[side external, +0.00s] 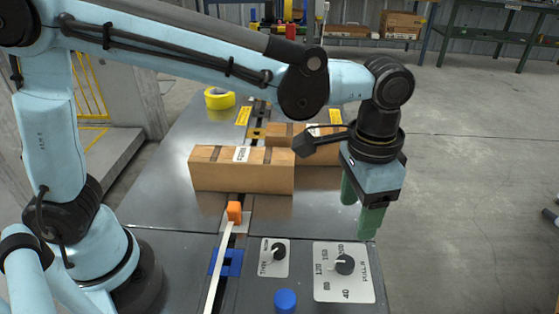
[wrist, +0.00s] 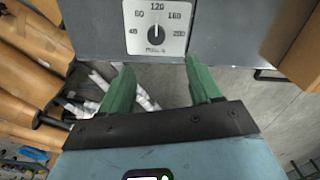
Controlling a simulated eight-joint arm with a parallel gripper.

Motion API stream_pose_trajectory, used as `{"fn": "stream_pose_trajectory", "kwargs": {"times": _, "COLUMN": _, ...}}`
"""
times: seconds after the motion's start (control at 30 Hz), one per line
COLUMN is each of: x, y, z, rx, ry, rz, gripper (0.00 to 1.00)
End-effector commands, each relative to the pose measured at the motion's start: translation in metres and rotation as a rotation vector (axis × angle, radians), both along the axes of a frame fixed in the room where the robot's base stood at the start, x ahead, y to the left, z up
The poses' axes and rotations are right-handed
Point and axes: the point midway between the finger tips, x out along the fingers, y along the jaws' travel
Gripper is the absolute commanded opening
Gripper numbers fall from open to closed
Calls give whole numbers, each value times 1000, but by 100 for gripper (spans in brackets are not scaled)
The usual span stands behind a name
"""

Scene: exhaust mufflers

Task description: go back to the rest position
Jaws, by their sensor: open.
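My gripper (side external: 360,212) hangs from the wrist at the right edge of the metal table (side external: 165,245), fingers pointing down. Its two green fingers are apart with nothing between them. In the wrist view, the open gripper (wrist: 160,82) faces the table edge, with a dial plate (wrist: 157,28) beyond the fingertips. The same dial plate (side external: 343,272) shows in the side view at the front right of the table, just below the fingers. My arm stretches across the table from the left.
A cardboard box (side external: 240,172) stands mid-table, with another box (side external: 320,150) behind it. An orange-tipped lever (side external: 234,212), a smaller dial plate (side external: 274,257) and a blue knob (side external: 285,299) are at the front. Yellow tape (side external: 219,99) lies at the back. Open floor is to the right.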

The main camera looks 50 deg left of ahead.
Motion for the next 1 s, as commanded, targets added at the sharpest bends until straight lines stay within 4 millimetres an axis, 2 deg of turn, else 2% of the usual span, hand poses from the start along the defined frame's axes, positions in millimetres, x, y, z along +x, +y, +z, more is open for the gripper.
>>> {"fn": "stream_pose_trajectory", "kwargs": {"times": 0.27, "x": 1, "y": 80, "z": 19, "rx": -82, "ry": -148, "rz": 162, "gripper": 63}}
{"fn": "stream_pose_trajectory", "kwargs": {"times": 0.43, "x": -8, "y": 133, "z": 23, "rx": -127, "ry": -271, "rz": 276, "gripper": 63}}
{"fn": "stream_pose_trajectory", "kwargs": {"times": 0.6, "x": -23, "y": 181, "z": 19, "rx": -153, "ry": -400, "rz": 388, "gripper": 63}}
{"fn": "stream_pose_trajectory", "kwargs": {"times": 0.8, "x": -40, "y": 220, "z": 9, "rx": -164, "ry": -528, "rz": 488, "gripper": 63}}
{"fn": "stream_pose_trajectory", "kwargs": {"times": 1.0, "x": -47, "y": 235, "z": 3, "rx": -164, "ry": -587, "rz": 528, "gripper": 63}}
